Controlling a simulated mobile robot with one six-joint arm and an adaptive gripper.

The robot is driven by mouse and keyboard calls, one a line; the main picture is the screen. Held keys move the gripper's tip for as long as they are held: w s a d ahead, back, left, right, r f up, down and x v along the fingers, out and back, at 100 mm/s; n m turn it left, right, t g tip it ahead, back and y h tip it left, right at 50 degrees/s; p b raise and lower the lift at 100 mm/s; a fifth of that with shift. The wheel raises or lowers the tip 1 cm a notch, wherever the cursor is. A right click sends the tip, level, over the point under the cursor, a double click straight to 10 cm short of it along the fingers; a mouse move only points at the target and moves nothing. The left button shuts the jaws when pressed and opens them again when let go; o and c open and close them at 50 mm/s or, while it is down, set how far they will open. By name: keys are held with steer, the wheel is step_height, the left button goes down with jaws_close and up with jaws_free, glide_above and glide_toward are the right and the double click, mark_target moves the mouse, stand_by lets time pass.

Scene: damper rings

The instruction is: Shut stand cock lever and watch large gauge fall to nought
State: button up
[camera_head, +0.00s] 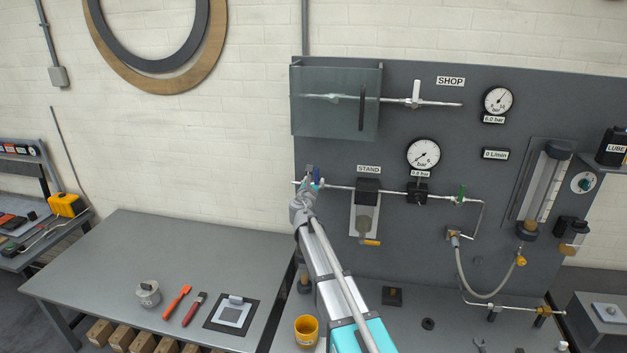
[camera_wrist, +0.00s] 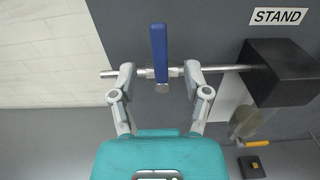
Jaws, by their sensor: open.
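The stand cock's blue lever (camera_wrist: 159,53) stands upright, across the horizontal pipe, in the wrist view. In the head view the lever (camera_head: 316,174) shows small at the pipe's left end. My gripper (camera_wrist: 160,72) is open, with one finger on each side of the lever's base and a gap to the lever on both sides. In the head view my gripper (camera_head: 313,187) partly hides the cock. The large gauge (camera_head: 423,154) is on the grey panel, right of the STAND label (camera_head: 368,169).
A black block (camera_wrist: 284,72) sits on the pipe right of my gripper. A green lever (camera_head: 462,194) is further right on the pipe. A smaller gauge (camera_head: 498,101) is at the SHOP line. A clear guard box (camera_head: 335,120) juts out above my gripper.

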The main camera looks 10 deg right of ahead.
steer(key=shift+v, duration=1.3)
steer(key=s+d+f+m+g+h+b, duration=0.1)
steer(key=s+d+f+m+g+b, duration=0.45)
steer(key=s+f+m, duration=0.5)
steer(key=s+d+f+m+g+h+b, duration=0.1)
steer(key=s+d+f+m+g+b, duration=0.3)
steer(key=s+d+f+m, duration=0.45)
steer(key=s+a+f+m+g+y+b, duration=0.3)
steer(key=s+f+m, duration=0.3)
steer(key=s+f, duration=0.2)
steer(key=s+a+f+m+g+y+b, duration=0.4)
steer(key=s+f+m, duration=0.3)
steer(key=s, duration=0.5)
steer(key=shift+s+a+f+g+y+b, duration=0.3)
steer(key=shift+s+f+g+b, duration=0.1)
steer(key=shift+f, duration=0.55)
steer(key=shift+w, duration=0.1)
